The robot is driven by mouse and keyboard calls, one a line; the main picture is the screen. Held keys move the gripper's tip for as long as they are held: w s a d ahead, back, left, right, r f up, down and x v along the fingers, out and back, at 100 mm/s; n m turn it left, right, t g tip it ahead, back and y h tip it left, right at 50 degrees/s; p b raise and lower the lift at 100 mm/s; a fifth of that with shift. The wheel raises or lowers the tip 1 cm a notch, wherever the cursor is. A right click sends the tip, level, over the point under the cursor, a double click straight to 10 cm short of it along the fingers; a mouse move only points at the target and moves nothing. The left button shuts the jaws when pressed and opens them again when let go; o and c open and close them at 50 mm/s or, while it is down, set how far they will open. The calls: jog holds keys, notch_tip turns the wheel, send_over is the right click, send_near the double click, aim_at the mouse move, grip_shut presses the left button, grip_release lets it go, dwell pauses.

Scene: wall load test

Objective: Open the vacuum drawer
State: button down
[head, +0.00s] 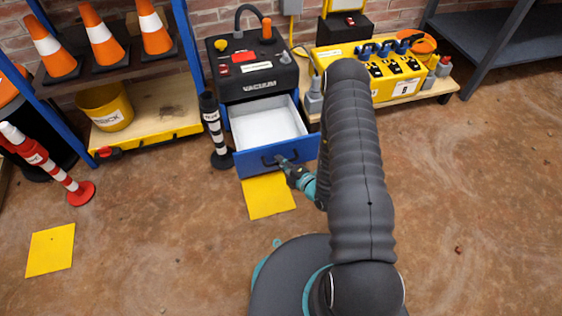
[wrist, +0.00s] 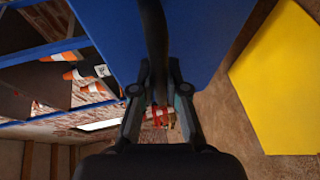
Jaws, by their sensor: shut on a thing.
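The vacuum unit (head: 258,88) is a black box with a "VACUUM" label and knobs on top, in the head view. Its blue drawer (head: 250,165) is pulled out below it, and the white inside of the drawer shows empty. A dark handle (head: 270,160) is on the drawer front. My gripper (head: 283,164) is at that handle in the head view. In the wrist view my gripper (wrist: 159,75) has its fingers on either side of the dark handle (wrist: 153,35), shut on it, with the blue drawer front (wrist: 205,30) behind.
A striped black post (head: 214,130) stands close to the drawer's left side. A yellow floor square (head: 268,196) lies in front of the drawer. A yellow box unit (head: 370,72) stands on a low wooden platform at the right. The floor in front is open.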

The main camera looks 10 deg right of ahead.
jog(key=c, duration=1.2)
grip_release()
jog(key=v, duration=1.2)
jog(key=shift+d, duration=0.1)
